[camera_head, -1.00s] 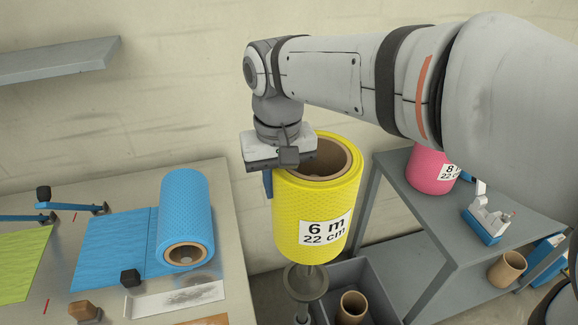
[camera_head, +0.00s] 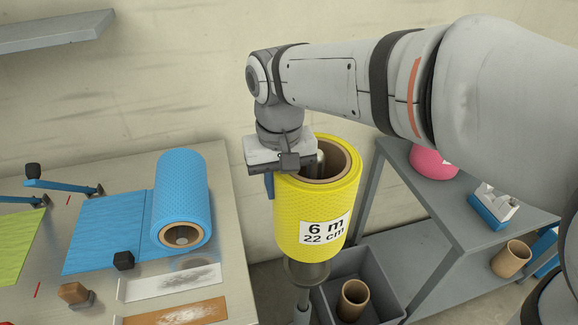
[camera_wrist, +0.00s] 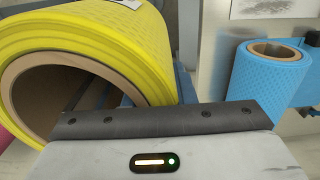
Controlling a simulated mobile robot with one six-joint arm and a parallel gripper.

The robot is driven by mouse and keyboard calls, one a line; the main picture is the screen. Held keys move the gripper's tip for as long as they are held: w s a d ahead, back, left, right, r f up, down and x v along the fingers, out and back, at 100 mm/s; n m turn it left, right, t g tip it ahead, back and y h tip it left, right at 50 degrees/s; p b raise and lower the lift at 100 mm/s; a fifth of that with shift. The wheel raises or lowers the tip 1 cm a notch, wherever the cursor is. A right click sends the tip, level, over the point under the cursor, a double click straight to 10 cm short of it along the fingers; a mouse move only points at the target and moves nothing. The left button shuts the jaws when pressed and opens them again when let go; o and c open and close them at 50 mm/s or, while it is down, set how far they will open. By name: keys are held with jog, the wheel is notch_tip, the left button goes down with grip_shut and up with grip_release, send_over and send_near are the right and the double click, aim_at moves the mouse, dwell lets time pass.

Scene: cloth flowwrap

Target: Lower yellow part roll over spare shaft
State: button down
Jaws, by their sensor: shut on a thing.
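The yellow roll (camera_head: 314,215), labelled "6 m 22 cm", stands upright in my gripper (camera_head: 279,174). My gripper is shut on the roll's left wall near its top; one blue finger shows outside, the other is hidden. The spare shaft shows as a pale tip (camera_head: 320,162) inside the roll's brown core, so the roll is around it. The shaft's round grey plate (camera_head: 306,271) is just under the roll; I cannot tell whether they touch. In the wrist view the yellow roll (camera_wrist: 120,35) fills the upper left, its open core facing the camera.
A blue roll (camera_head: 180,195) lies on the table at left, with a blue sheet and small black blocks. A grey bin (camera_head: 385,290) with a brown core stands beside the shaft. A grey shelf table (camera_head: 410,200) at right holds a pink roll (camera_head: 433,162).

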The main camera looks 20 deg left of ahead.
jog(key=c, duration=1.5)
grip_release()
jog(key=shift+c, duration=0.2)
jog(key=o, duration=0.4)
jog(key=shift+r, duration=0.1)
notch_tip(320, 180, up, 8)
jog(key=shift+f+p, duration=0.15)
jog(key=shift+p, duration=0.4)
jog(key=shift+s, duration=0.1)
